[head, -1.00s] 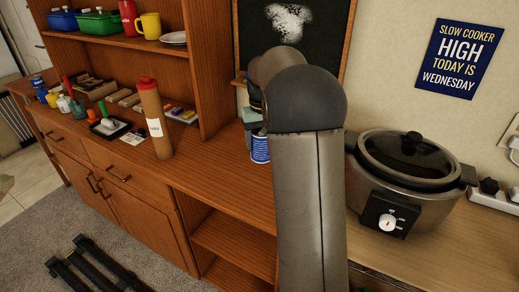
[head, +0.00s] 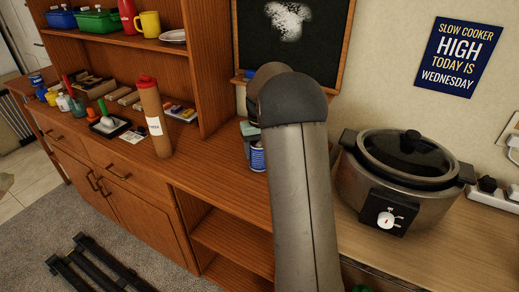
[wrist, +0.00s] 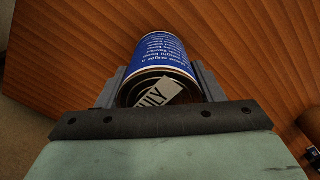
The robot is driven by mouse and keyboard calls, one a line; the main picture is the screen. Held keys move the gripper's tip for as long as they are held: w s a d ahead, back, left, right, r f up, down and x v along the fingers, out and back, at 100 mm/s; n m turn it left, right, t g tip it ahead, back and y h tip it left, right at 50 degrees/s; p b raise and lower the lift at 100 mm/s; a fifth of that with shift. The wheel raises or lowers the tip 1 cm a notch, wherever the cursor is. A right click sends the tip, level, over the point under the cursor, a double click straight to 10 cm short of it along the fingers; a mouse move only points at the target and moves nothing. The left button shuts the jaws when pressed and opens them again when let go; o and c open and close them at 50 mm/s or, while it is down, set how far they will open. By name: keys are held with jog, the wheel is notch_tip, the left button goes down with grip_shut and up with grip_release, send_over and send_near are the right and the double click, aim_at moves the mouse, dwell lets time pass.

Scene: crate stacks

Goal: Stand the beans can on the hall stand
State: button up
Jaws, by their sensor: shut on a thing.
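My gripper (wrist: 162,88) is shut on a blue can (wrist: 166,52) with white print. In the wrist view the can sits between the two fingers, its round end facing the camera, with a pale tag lettered "ILY" showing inside the rim. In the head view the can (head: 258,160) shows just left of my arm, over the wooden worktop (head: 215,160); whether it touches the wood I cannot tell. My arm hides part of the can and most of the gripper there. The word beans is not readable on the can. No piece is clearly identifiable as the hall stand.
A slow cooker (head: 390,200) stands right of my arm. A brown bottle with a red cap (head: 153,120) stands left on the worktop, near a dark tray (head: 112,128) and small jars. Upright shelving (head: 205,70) rises behind. The worktop between bottle and can is clear.

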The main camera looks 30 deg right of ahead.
jog(key=o, duration=1.3)
jog(key=shift+c, duration=0.2)
notch_tip(320, 180, up, 12)
jog(key=shift+r, duration=0.15)
jog(key=s+a+f+n, duration=0.1)
jog(key=s+a+f, duration=0.1)
jog(key=s+a, duration=0.7)
jog(key=s+a+f+n, duration=0.1)
jog(key=s+a+f, duration=0.2)
jog(key=s+a, duration=0.7)
jog(key=s, duration=0.5)
jog(key=shift+f, duration=0.2)
jog(key=shift+o, duration=0.5)
jog(key=s+a+f, duration=0.2)
jog(key=s+f, duration=0.2)
jog(key=s, duration=0.4)
jog(key=shift+f+n, duration=0.2)
jog(key=shift+n, duration=0.2)
